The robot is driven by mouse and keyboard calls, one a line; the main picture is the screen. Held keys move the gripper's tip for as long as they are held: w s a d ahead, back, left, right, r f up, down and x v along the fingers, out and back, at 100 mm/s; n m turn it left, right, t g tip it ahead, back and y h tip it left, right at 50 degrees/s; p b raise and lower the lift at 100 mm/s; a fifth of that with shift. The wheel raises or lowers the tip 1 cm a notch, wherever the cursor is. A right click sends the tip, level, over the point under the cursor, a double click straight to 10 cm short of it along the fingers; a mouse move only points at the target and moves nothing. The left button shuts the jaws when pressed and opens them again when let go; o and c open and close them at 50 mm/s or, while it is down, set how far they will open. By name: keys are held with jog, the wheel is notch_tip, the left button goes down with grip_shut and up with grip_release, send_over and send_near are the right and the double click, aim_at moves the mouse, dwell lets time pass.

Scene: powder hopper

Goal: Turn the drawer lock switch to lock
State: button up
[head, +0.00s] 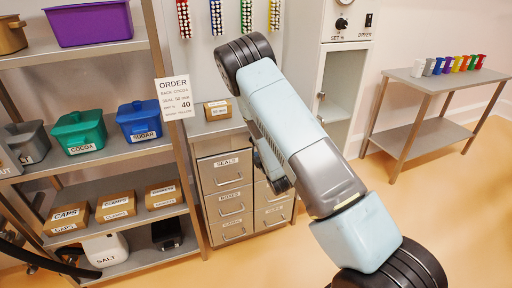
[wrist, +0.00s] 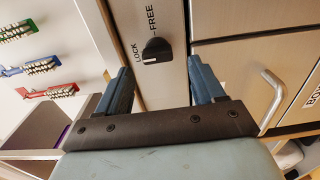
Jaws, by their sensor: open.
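The lock switch (wrist: 157,51) is a small black knob on a narrow grey panel, with the words LOCK (wrist: 139,50) and FREE (wrist: 151,19) printed beside it. A pale mark shows on the knob's lower left part; I cannot tell for sure which word it points to. My gripper (wrist: 158,74) is open and empty. Its two blue-grey fingers stand to the left and right of the knob, apart from it. In the head view my arm hides the switch and gripper; the drawer cabinet (head: 225,172) shows labelled drawers beside the arm.
In the wrist view a drawer handle (wrist: 272,98) sticks out to the right of the fingers. In the head view a shelf with bins (head: 80,132) stands left of the cabinet, a small box (head: 217,110) sits on the cabinet top, and a side table (head: 430,82) stands at the right.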

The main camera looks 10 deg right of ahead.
jog(key=v, duration=1)
jog(key=shift+s, duration=0.2)
jog(key=s+d+r+m+g+h, duration=0.1)
jog(key=d+r+m+g+h, duration=0.2)
jog(key=r+m, duration=0.6)
jog(key=d+r+m+g+h, duration=0.1)
jog(key=d+r+m+g, duration=0.25)
jog(key=r, duration=0.85)
jog(key=s+d+r+m+g, duration=0.1)
jog(key=s+r+m, duration=0.2)
jog(key=s, duration=0.7)
jog(key=s+d+r+m+g, duration=0.1)
jog(key=s+r+m+g, duration=0.1)
jog(key=s+r, duration=0.5)
jog(key=s+d+r+m+g+h, duration=0.1)
jog(key=s+r, duration=0.4)
jog(key=s, duration=0.9)
jog(key=d+m+g, duration=0.1)
jog(key=m, duration=0.1)
jog(key=shift+m, duration=0.35)
